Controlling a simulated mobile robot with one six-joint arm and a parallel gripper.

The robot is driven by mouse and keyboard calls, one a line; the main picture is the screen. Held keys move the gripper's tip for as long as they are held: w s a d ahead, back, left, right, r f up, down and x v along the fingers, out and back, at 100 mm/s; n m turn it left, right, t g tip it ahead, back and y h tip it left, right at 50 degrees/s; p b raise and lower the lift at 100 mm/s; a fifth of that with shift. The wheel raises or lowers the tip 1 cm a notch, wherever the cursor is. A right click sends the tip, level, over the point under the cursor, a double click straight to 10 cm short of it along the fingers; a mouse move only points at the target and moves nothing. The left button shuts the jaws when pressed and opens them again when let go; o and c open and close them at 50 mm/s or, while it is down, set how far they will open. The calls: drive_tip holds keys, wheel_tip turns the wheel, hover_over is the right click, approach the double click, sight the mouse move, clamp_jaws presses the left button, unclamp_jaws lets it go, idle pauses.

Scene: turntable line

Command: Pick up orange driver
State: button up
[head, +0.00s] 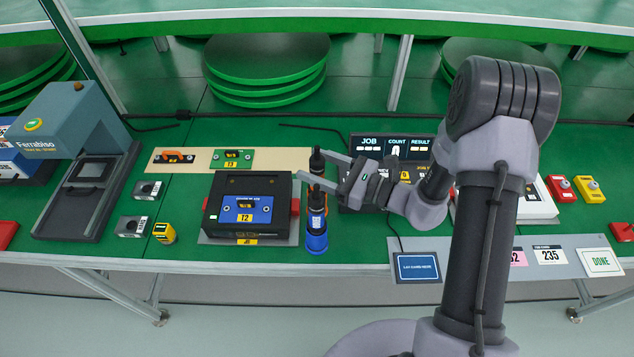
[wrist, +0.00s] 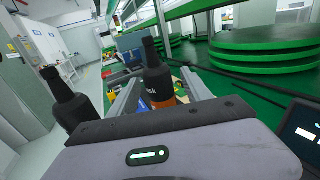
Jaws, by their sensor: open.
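The orange driver (head: 317,159) stands upright at the middle of the green bench, black on top with an orange band lower down. In the wrist view the orange driver (wrist: 155,82) stands between my two fingers, with a gap visible beside it. My gripper (head: 310,166) is open and reaches in from the right, its fingers on either side of the driver. The blue driver (head: 316,238) stands just in front, partly hiding the orange one. Its dark body also shows outside the left finger in the wrist view (wrist: 70,103).
A black fixture (head: 225,185) with a blue plate stands close left of the drivers. A display board (head: 390,145) is behind my gripper at right. A beige strip (head: 200,167) with parts lies behind left. Stacked green discs (head: 267,75) stand at the back.

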clamp_jaws()
idle(1.4)
